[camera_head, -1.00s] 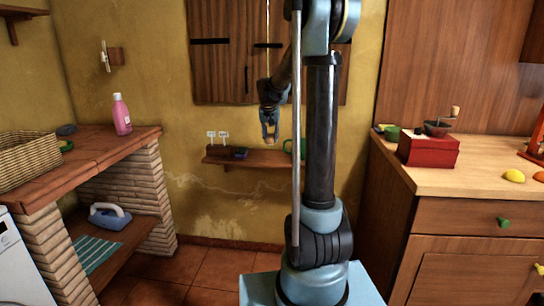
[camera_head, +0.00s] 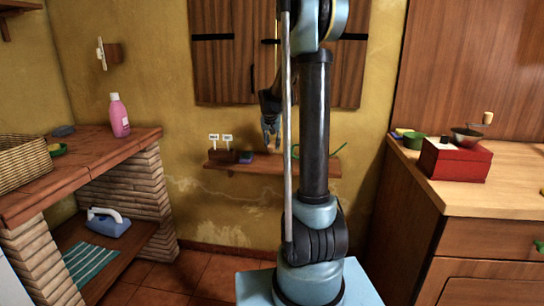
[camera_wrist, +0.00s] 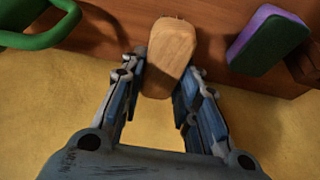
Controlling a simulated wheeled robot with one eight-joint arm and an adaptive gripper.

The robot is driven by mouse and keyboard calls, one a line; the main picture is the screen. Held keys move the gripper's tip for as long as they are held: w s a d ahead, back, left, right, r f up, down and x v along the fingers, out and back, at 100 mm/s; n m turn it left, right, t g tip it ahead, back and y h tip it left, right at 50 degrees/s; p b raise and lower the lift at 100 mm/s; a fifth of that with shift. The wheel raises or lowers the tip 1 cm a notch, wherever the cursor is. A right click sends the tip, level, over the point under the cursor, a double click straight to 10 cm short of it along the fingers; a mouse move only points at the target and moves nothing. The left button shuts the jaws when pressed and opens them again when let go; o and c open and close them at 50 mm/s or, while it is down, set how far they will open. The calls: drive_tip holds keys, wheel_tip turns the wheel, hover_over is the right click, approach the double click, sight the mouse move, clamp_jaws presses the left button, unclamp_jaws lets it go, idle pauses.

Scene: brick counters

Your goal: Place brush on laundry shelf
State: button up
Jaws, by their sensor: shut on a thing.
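The brush is a pale wooden block (camera_wrist: 170,55) between the fingers of my gripper (camera_wrist: 165,80) in the wrist view. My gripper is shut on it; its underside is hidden. In the head view my gripper (camera_head: 271,138) hangs just above the wooden wall shelf (camera_head: 250,168), in front of the yellow wall. I cannot tell whether the brush touches that shelf. A low shelf (camera_head: 125,255) under the brick counter at the left holds a blue and white iron (camera_head: 108,222) and a striped cloth (camera_head: 90,262). No label shows which shelf is the laundry shelf.
A purple and green sponge (camera_wrist: 267,40) and a green-handled item (camera_wrist: 35,38) flank the brush on the wall shelf. A wicker basket (camera_head: 22,165) and pink bottle (camera_head: 119,115) stand on the brick counter. A red grinder (camera_head: 455,158) stands on the right counter.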

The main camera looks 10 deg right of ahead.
sight(273, 160)
drive_tip(key=shift+d+f, duration=0.2)
drive_tip(key=shift+f, duration=2.3)
drive_tip(key=o, duration=1)
drive_tip(key=shift+o, duration=0.2)
